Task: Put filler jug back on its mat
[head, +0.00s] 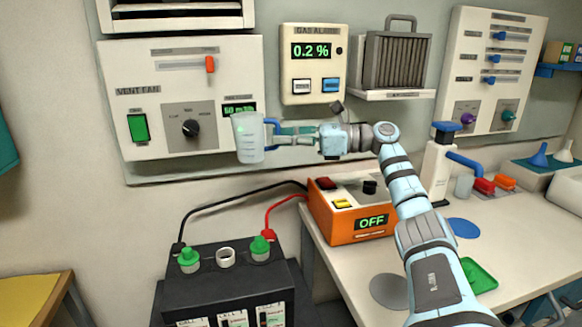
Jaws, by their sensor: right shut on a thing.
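The filler jug (247,140) is a translucent pale cup with a blue handle at its right side. My right gripper (280,134) is shut on it at the handle side. It holds the jug upright in the air, in front of the vent fan panel's right edge and above the black battery. On the bench lie a round blue mat (463,228) and a round grey mat (389,291); which one belongs to the jug I cannot tell. Both look bare, the grey one partly hidden by my right arm. My left gripper is out of view.
The black battery (225,275) has green caps and an open white-rimmed neck (225,257). Black and red cables run to the orange charger (350,212), reading OFF. A white dispenser (437,165) and a green tray (478,275) are on the bench (520,230).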

